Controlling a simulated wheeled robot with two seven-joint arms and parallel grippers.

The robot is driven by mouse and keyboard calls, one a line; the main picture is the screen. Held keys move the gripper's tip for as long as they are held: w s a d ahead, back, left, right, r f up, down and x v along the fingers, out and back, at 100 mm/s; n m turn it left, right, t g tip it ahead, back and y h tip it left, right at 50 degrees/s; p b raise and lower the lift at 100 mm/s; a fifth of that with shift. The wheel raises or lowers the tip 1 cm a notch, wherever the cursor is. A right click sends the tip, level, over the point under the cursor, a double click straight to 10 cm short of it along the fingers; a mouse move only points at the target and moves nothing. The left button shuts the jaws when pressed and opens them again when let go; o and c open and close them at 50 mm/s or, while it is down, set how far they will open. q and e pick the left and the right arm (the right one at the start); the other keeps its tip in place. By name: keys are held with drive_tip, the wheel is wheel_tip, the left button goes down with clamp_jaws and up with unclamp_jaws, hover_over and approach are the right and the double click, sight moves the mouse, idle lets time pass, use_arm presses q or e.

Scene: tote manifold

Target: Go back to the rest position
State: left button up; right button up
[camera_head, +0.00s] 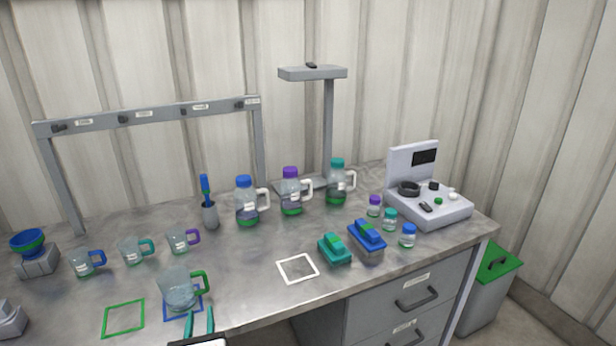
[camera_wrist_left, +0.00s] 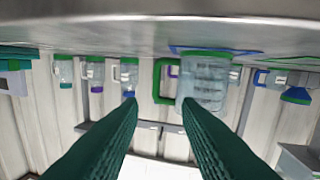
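My left gripper (camera_head: 199,324) is at the front edge of the table, low in the head view. Its two teal fingers are apart with nothing between them. In the left wrist view, which is upside down, the open fingers (camera_wrist_left: 160,106) point at a clear jug (camera_wrist_left: 205,85) with a green handle (camera_wrist_left: 162,82). The fingers look clear of the handle. In the head view the jug (camera_head: 178,291) stands upright on a blue square outline (camera_head: 199,306), just behind the fingertips. My right gripper is not in view.
A green outline (camera_head: 123,318) is left of the jug and a white outline (camera_head: 298,268) to its right. Small mugs (camera_head: 135,251), lidded bottles (camera_head: 247,202), a rack (camera_head: 150,115) and a white device (camera_head: 430,200) stand farther back. The table front right of the jug is clear.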

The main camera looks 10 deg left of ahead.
use_arm(q)
drive_tip(key=s+f+n+g, duration=0.35)
drive_tip(key=s+n, duration=0.25)
drive_tip(key=n, duration=0.2)
drive_tip(key=s+f+n+g, duration=0.2)
drive_tip(key=s+n+g, duration=0.25)
drive_tip(key=n, duration=0.35)
drive_tip(key=s+d+f+n+g+h, duration=0.2)
drive_tip(key=s+d+n+g+h, duration=0.45)
drive_tip(key=s+n, duration=0.75)
wheel_tip(320, 180, down, 26)
drive_tip(key=s+d+f+m, duration=0.1)
drive_tip(key=s+d, duration=0.1)
drive_tip(key=s, duration=0.1)
drive_tip(key=s+a+f+g, duration=0.1)
drive_tip(key=s+a+f, duration=0.1)
drive_tip(key=s+f, duration=1.3)
drive_tip(key=shift+s+a+m, duration=0.25)
drive_tip(key=shift+s+m, duration=0.05)
drive_tip(key=shift+s, duration=0.1)
